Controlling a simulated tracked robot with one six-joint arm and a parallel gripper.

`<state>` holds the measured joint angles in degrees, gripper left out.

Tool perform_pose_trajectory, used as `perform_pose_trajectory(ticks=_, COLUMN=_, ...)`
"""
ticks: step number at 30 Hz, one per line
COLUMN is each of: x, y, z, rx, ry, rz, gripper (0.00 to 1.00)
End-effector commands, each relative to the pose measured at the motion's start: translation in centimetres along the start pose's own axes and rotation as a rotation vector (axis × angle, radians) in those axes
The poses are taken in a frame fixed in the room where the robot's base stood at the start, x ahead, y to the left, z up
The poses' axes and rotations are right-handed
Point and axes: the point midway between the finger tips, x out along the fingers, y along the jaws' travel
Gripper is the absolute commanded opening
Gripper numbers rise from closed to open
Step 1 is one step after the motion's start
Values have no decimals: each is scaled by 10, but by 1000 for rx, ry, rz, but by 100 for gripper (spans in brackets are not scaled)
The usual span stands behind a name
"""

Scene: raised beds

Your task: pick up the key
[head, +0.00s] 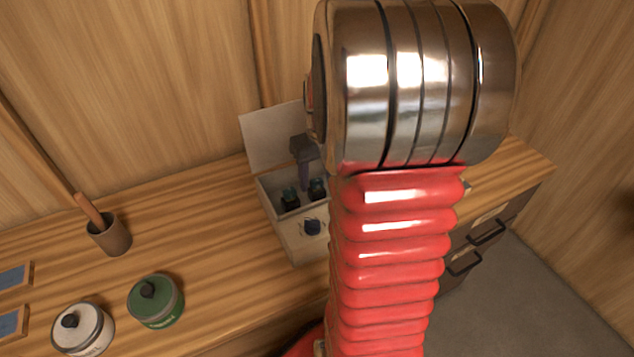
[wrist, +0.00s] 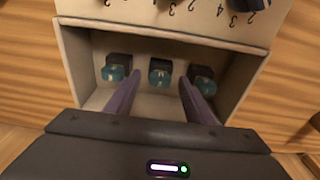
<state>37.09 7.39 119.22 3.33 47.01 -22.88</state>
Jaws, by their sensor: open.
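An open pale box stands on the wooden bench; its rim shows in the head view (head: 266,197) and its inner floor in the wrist view (wrist: 103,98). In the wrist view, three small dark items with teal parts sit in a row inside: left (wrist: 116,70), middle (wrist: 160,73) and right (wrist: 203,77). I cannot tell which, if any, is the key. My gripper (wrist: 160,80) is open, its two purple fingers reaching into the box on either side of the middle item, with nothing held. In the head view, my gripper (head: 305,186) is partly hidden by my arm.
The box's raised lid (head: 271,138) stands behind it. A dark blue knob (head: 312,227) is on the numbered front. A green tin (head: 158,306), a white tin (head: 90,335) and a cup (head: 110,238) stand left. Bench between cup and box is clear.

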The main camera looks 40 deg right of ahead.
Motion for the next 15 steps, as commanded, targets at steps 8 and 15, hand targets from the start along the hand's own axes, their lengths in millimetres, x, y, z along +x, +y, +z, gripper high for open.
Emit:
perform_pose_trajectory(ticks=8, x=8, y=0, z=0, rx=0, ry=1, rz=0, gripper=48)
perform_pose_trajectory(ticks=15, x=8, y=0, z=0, rx=0, ry=1, rz=0, gripper=48)
